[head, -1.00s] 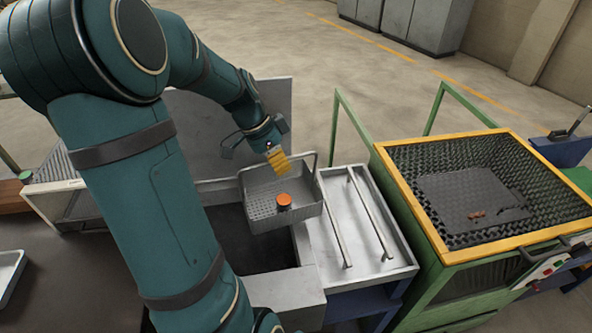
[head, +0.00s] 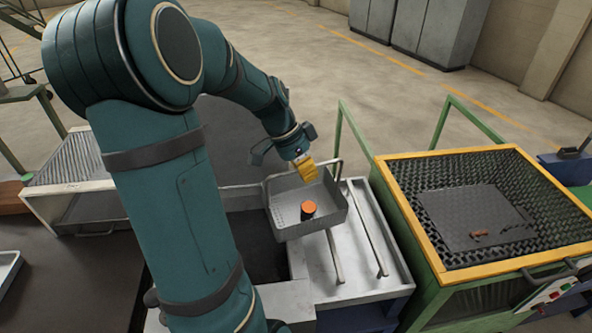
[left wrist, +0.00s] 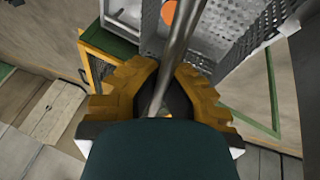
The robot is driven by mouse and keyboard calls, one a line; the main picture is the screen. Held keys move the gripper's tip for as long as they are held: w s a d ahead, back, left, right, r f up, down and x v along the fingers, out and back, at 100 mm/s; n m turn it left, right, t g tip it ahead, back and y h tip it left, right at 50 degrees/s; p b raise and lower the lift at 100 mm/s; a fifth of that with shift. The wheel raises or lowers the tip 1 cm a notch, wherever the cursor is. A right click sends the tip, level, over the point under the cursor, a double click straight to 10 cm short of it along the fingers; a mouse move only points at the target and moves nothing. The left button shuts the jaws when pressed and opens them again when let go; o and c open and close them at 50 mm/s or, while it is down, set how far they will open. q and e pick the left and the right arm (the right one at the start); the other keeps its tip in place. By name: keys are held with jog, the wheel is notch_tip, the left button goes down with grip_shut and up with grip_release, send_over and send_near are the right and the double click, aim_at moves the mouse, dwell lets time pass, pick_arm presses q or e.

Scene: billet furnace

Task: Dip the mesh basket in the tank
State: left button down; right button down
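The mesh basket (head: 280,224) is a grey perforated tray with a raised bar handle (head: 337,170). A dark piece with an orange top (head: 308,208) sits inside it. My left gripper (head: 304,170), with yellow finger pads, is shut on the handle at the basket's far side. The left wrist view shows the gripper (left wrist: 163,84) around the metal bar, with the basket's perforated wall (left wrist: 232,38) beyond. The basket hangs above the right edge of the tank (head: 255,238), partly over the railed metal tray. The tank's dark opening is partly hidden by my arm. My right gripper is not in view.
The metal tray with two rails (head: 400,283) adjoins the tank on the right. Further right stands a green machine with a yellow-rimmed mesh bin (head: 412,235). A ribbed chute (head: 68,160) stands at the left. Open floor lies behind.

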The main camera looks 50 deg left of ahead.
pick_arm(q)
jog(key=w+d+p, duration=0.2)
jog(key=w+d, duration=0.3)
jog(key=w, duration=0.5)
jog(key=shift+w+d+f, duration=0.25)
jog(key=shift+f, duration=0.2)
dwell(0.6)
